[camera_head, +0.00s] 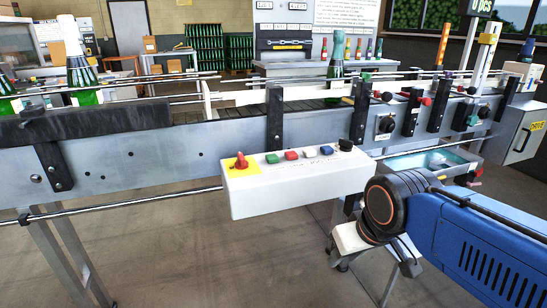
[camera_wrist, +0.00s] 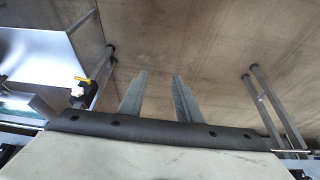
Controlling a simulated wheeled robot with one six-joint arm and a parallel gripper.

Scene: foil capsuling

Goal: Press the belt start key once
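A white control box (camera_head: 297,196) hangs on the front of the conveyor in the head view. On its sloped top, from left to right, are a red switch on a yellow plate (camera_head: 239,163), a green key (camera_head: 272,158), a red key (camera_head: 291,155), a pale key (camera_head: 309,153), a blue key (camera_head: 326,150) and a black knob (camera_head: 345,145). Their labels are too small to read, so I cannot tell the start key by its text. My gripper (camera_wrist: 160,76) has its two fingers apart with nothing between them, above bare floor; its fingers cannot be made out in the head view.
The conveyor (camera_head: 130,150) with its guide rails runs across the view. A rail (camera_head: 120,206) runs low along the front. The floor (camera_head: 200,260) before the box is clear.

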